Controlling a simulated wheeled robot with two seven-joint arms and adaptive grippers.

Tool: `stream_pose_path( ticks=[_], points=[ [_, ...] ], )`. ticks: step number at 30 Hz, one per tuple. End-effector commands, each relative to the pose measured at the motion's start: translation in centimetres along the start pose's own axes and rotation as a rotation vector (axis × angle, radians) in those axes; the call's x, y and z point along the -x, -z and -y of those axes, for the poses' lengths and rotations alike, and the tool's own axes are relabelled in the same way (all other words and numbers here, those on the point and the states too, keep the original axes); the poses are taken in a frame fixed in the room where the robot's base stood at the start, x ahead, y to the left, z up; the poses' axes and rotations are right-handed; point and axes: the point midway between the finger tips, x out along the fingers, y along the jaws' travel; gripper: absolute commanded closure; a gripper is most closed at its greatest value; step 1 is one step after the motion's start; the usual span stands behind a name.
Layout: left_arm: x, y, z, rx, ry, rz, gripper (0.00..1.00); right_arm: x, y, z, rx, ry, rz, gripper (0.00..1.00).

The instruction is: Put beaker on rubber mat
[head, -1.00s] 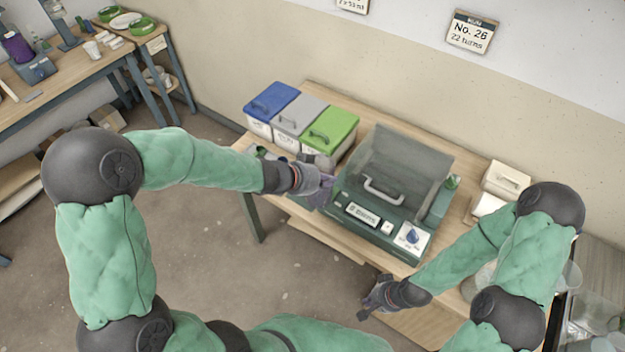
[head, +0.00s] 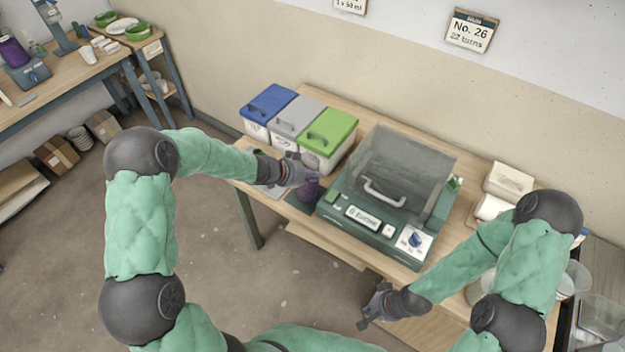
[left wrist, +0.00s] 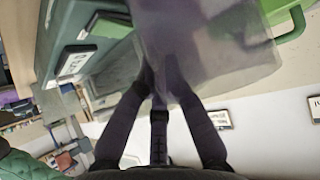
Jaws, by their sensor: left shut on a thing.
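The purple see-through beaker (head: 308,189) is at the left front of the machine. My left gripper (head: 299,174) is shut on it. In the left wrist view the beaker (left wrist: 222,52) fills the upper middle, with the fingers (left wrist: 160,85) against it. A dark green patch, seemingly the rubber mat (head: 297,204), shows at the table's front edge below the beaker. I cannot tell whether the beaker touches it. My right gripper (head: 371,306) is empty and looks open, low in front of the table.
The green machine with a grey lid (head: 400,170) stands just right of the beaker. Blue (head: 268,103), grey (head: 296,116) and green-lidded (head: 328,140) bins stand behind the left gripper. White rolls and a box (head: 505,180) are at the right.

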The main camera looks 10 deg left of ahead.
Motion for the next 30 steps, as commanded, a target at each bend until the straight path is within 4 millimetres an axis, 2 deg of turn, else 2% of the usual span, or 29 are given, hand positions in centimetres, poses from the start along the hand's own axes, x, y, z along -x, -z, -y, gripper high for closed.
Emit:
stream_pose_path(
  ticks=[1,3,14,15,17,18,30],
  points=[
    [-0.64,-0.79,0.03,0.0,0.001,-0.001,1.0,-0.79,0.0,-0.28,0.0,0.0,0.001,1.0],
    [-0.87,-1.03,0.06,0.0,0.001,-0.001,1.0,-0.97,0.0,-0.34,0.0,0.0,0.001,1.0],
    [-0.93,-1.09,0.03,0.0,0.001,-0.001,1.0,-0.84,0.02,-0.3,0.0,0.0,0.0,1.0],
    [-0.97,-1.15,0.02,0.0,0.001,-0.001,0.88,-0.86,0.02,-0.3,0.0,0.0,0.0,1.0],
    [-0.94,-1.11,0.02,0.0,0.001,-0.001,0.71,-0.83,0.02,-0.3,0.0,0.0,0.0,1.0],
    [-0.94,-1.12,0.01,0.0,0.001,-0.001,0.66,-0.83,0.02,-0.3,0.0,0.0,0.0,1.0],
    [-0.54,-0.79,0.03,-0.001,0.001,-0.001,0.66,-0.64,0.01,-0.23,0.0,0.0,0.0,1.0]
  ],
)
